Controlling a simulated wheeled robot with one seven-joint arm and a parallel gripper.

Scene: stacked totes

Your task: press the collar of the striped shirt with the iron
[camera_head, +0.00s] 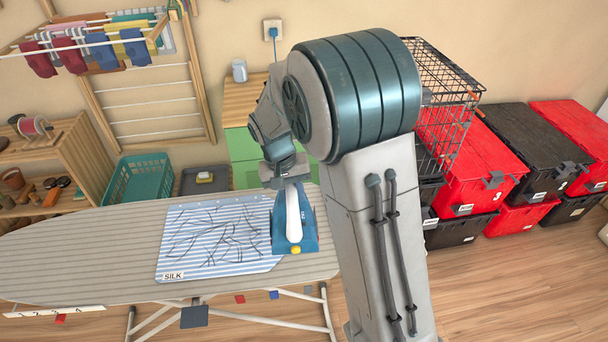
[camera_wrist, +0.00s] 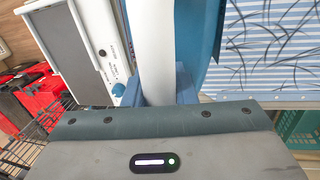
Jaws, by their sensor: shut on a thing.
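The striped shirt (camera_head: 215,270), blue and white with dark crease lines, lies flat on the ironing board (camera_head: 80,245). A tag on its near left corner reads SILK. No collar can be made out clearly. My gripper (camera_head: 291,183) is shut on the white handle of the blue iron (camera_head: 306,240), at the shirt's right edge. Whether the iron touches the cloth or board cannot be told. The wrist view shows the handle (camera_wrist: 152,45) between my fingers, the iron's blue body (camera_wrist: 205,40) beside it, and part of the shirt (camera_wrist: 270,45) at right.
A white box with a grey top and blue knob (camera_wrist: 119,89) stands left of the iron in the wrist view. Red and black totes (camera_head: 475,165) and a wire crate (camera_head: 445,90) stand right. A teal basket (camera_head: 135,182) is behind the board. The board's left half is clear.

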